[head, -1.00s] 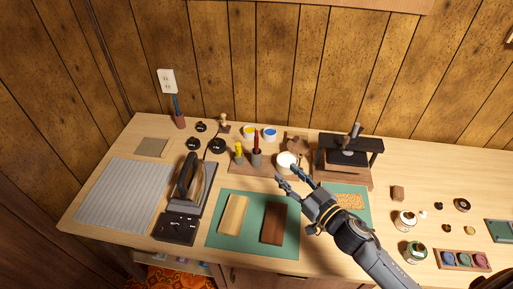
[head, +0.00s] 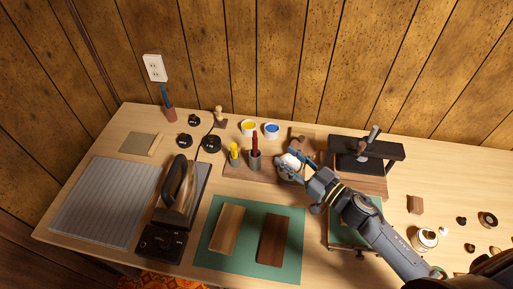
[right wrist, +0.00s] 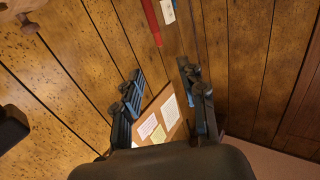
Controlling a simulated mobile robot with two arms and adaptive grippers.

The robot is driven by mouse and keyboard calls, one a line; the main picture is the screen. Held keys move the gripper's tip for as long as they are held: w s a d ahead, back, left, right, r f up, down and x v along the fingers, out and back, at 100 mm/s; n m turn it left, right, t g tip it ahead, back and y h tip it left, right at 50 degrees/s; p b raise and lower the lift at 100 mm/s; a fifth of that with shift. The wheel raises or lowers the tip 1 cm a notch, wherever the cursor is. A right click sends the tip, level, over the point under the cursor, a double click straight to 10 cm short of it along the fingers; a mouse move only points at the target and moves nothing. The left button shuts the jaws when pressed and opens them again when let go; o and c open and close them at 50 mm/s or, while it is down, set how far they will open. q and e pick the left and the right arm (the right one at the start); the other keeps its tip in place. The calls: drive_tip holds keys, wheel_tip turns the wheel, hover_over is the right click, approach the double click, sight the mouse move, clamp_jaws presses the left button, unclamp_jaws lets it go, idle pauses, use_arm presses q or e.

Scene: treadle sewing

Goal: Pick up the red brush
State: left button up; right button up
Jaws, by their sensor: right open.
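The red brush (head: 255,144) stands upright in a small grey cup on a wooden holder at the back middle of the workbench. Its lower end is hidden in the cup. A yellow item stands in the holder to its left. My right gripper (head: 290,154) is open and empty, just right of the brush and apart from it, over a white round item. In the right wrist view, a red shaft, likely the brush (right wrist: 152,22), shows at the top, beyond the open fingers (right wrist: 161,76). My left gripper is not in view.
Yellow and blue paint pots (head: 272,129) stand behind the holder. A black press (head: 365,150) stands to the right. An iron (head: 177,190) and a green mat (head: 252,262) with two wooden pieces lie in front. The wood-panelled wall (head: 280,60) rises close behind.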

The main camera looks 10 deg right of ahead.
sight(255, 150)
drive_tip(key=w+a+f+b, duration=0.1)
drive_tip(key=w, duration=0.1)
drive_tip(key=w+a+f+b, duration=0.1)
drive_tip(key=w+a+f, duration=0.1)
drive_tip(key=w, duration=0.1)
drive_tip(key=w+a+f+b, duration=0.1)
drive_tip(key=w+f+b, duration=0.1)
drive_tip(key=shift+w+a+f, duration=0.2)
drive_tip(key=shift+a+f, duration=0.05)
drive_tip(key=x, duration=0.5)
drive_tip(key=shift+w+r+p, duration=0.1)
drive_tip(key=shift+w+p, duration=0.05)
drive_tip(key=shift+p, duration=0.2)
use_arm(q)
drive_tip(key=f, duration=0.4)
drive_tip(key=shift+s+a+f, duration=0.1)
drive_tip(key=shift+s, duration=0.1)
use_arm(e)
clamp_jaws()
